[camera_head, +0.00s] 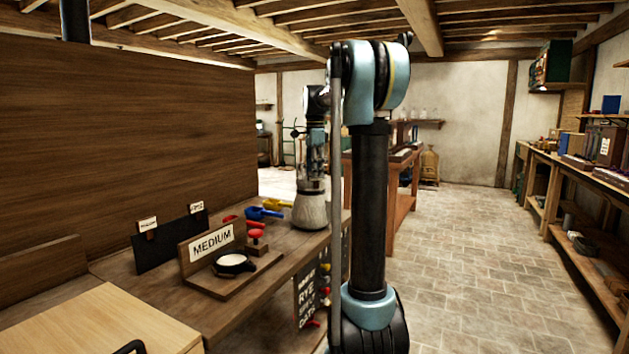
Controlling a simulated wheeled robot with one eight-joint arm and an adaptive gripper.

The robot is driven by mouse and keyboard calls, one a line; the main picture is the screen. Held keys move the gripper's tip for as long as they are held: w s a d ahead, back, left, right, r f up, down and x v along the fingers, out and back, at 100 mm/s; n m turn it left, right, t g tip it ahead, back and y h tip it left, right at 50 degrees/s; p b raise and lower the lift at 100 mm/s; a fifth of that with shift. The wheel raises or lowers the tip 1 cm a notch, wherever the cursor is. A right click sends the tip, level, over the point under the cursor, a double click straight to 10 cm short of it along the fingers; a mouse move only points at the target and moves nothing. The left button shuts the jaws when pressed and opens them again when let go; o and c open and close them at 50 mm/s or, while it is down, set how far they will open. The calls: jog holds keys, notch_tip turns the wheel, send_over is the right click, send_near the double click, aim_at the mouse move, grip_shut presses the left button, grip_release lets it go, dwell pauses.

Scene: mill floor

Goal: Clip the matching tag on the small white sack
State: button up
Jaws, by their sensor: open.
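My gripper (312,184) points down over the top of a small pale grey-white sack-like thing (310,213) at the far right end of the wooden counter. The fingers are small and dark here, and I cannot tell whether they touch it. No held thing shows. Two small white tags with dark lettering, a left one (147,224) and a right one (196,207), stand on a dark board (170,244) at the back of the counter. Their words are too small to read. Blue (262,213) and yellow (277,204) scoop-like things lie left of the sack.
A wooden stand with a "MEDIUM" sign (212,242) holds a round dark-rimmed dish (234,263) and a red-topped knob (256,235). A chalkboard reading RYE and OATS (306,298) hangs on the counter's front. The stone floor (480,260) at right is clear.

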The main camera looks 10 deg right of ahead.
notch_tip(320, 180, up, 9)
jog(key=shift+w+f, duration=0.1)
jog(key=shift+f, duration=0.05)
dwell(0.6)
jog(key=s+f+n, duration=0.3)
jog(key=s+f, duration=0.2)
jog(key=s, duration=0.3)
jog(key=s+d+f+n+t, duration=0.1)
jog(key=s+f+n, duration=0.2)
jog(key=s+f, duration=0.3)
jog(key=s+f+n, duration=0.3)
jog(key=s+f, duration=0.1)
jog(key=s, duration=0.5)
jog(key=s+f+n+t, duration=0.1)
jog(key=s+f+n, duration=0.6)
jog(key=s+f, duration=1)
notch_tip(320, 180, down, 5)
jog(key=shift+s+d+r+n, duration=0.1)
jog(key=shift+s+d+n, duration=0.15)
jog(key=shift+s+n, duration=0.1)
jog(key=shift+w+f, duration=0.2)
jog(key=shift+w, duration=0.25)
